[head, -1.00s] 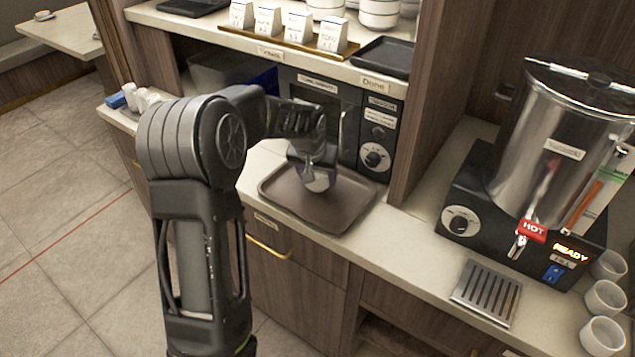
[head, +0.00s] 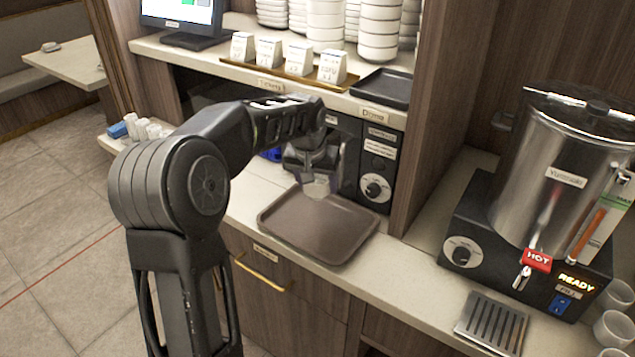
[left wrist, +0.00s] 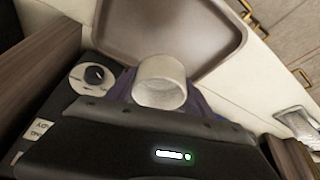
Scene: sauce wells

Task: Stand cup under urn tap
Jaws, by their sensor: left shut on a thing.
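My left gripper (head: 318,180) is shut on a pale cup (head: 320,189) and holds it above the brown tray (head: 275,232) on the counter. In the left wrist view the cup (left wrist: 162,84) shows its round open mouth, with the tray (left wrist: 205,22) beyond it. The steel urn (head: 556,160) stands on a black base at the right. Its tap (head: 524,275) hangs below a red HOT tag, over a slotted drip tray (head: 492,325). The cup is well to the left of the tap. My right gripper is not in view.
Several white cups (head: 615,328) stand right of the drip tray. A wooden divider (head: 440,110) rises between the brown tray and the urn. A black appliance with a knob (head: 375,188) stands behind the brown tray. The shelf above holds bowls (head: 378,30) and a black tray (head: 385,88).

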